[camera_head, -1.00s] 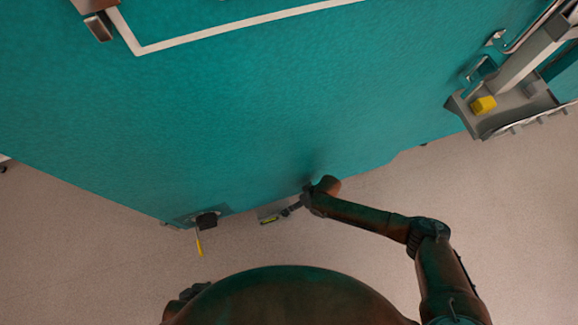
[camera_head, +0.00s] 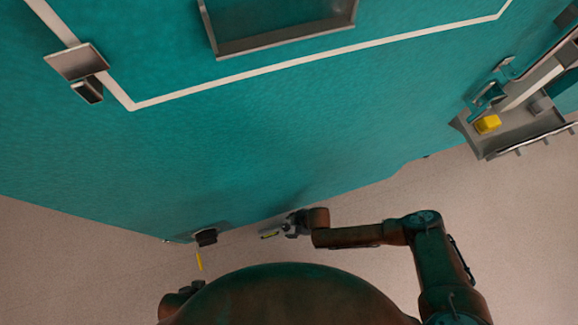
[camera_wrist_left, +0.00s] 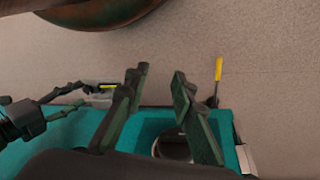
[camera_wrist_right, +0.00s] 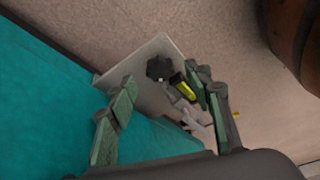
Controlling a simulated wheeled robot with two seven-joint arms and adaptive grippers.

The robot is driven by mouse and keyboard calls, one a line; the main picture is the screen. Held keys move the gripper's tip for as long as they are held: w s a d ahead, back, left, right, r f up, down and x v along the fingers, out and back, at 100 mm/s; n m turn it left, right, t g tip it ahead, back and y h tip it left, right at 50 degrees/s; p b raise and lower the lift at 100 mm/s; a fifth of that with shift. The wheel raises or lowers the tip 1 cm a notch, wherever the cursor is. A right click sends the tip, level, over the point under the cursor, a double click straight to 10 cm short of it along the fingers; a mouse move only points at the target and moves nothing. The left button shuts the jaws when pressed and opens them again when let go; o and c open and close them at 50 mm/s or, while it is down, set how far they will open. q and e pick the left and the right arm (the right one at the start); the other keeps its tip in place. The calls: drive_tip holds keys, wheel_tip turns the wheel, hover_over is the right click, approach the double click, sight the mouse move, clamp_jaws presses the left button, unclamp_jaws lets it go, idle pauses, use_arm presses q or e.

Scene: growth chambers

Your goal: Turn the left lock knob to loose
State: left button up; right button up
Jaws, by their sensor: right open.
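In the right wrist view, a black round knob (camera_wrist_right: 158,68) sits on a light grey plate (camera_wrist_right: 135,80), with a yellow-marked piece (camera_wrist_right: 184,90) beside it. I cannot tell whether this is the left lock knob, nor read its setting.
The yellow lever (camera_head: 199,261) hangs from a dark block (camera_head: 206,237) on the edge of the large teal body (camera_head: 250,150). A grey tray (camera_head: 515,130) with a yellow block (camera_head: 487,124) is at the right. Bare floor (camera_head: 80,270) lies in front.

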drive_tip(key=shift+b+x, duration=0.4)
drive_tip(key=shift+x, duration=0.65)
use_arm(q)
drive_tip(key=shift+w+d+f+t, duration=0.5)
drive_tip(key=shift+w+d+f, duration=0.3)
drive_tip(key=shift+w+f, duration=0.25)
drive_tip(key=shift+s, duration=0.1)
use_arm(e)
drive_tip(key=shift+c, duration=0.6)
drive_tip(key=c, duration=1)
drive_tip(key=n+b, duration=0.2)
drive_tip(key=n+g+b, duration=0.1)
drive_tip(key=n, duration=0.1)
drive_tip(key=shift+w+f+g+b, duration=0.15)
drive_tip(key=shift+w+g+b, duration=0.15)
drive_tip(key=shift+b, duration=0.05)
drive_tip(key=shift+n, duration=0.3)
use_arm(q)
drive_tip(key=w+d+f+t+h, duration=0.1)
drive_tip(key=w+d+f+t, duration=0.2)
drive_tip(key=w+f, duration=0.2)
drive_tip(key=shift+d+f, duration=0.25)
drive_tip(key=shift+f, duration=0.3)
use_arm(e)
drive_tip(key=o, duration=1.1)
